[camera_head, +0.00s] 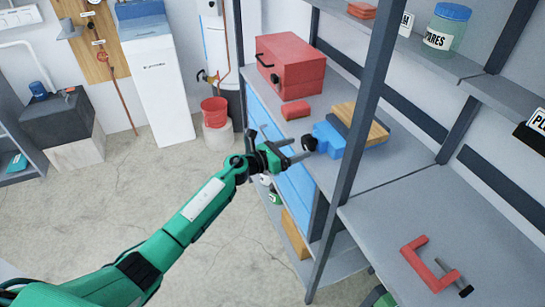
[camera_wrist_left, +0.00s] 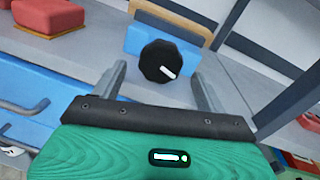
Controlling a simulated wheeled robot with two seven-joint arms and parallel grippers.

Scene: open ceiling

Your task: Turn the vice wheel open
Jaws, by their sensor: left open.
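The blue vice (camera_head: 331,138) sits on the grey workbench, with a wooden board beside its dark jaw. Its black wheel (camera_head: 309,143) faces my left gripper (camera_head: 297,148). The left gripper is open and empty, its two fingers pointing at the wheel. In the left wrist view the round black wheel (camera_wrist_left: 158,58) with a white mark appears between the finger tips, in front of the blue vice body (camera_wrist_left: 190,42). I cannot tell whether the fingers reach around the wheel or stop just short of it. My right gripper is not in view.
A red toolbox (camera_head: 298,72) and a small red block (camera_head: 295,109) stand on the bench. A red clamp (camera_head: 430,265) lies on the nearer bench. Floor on the left is free.

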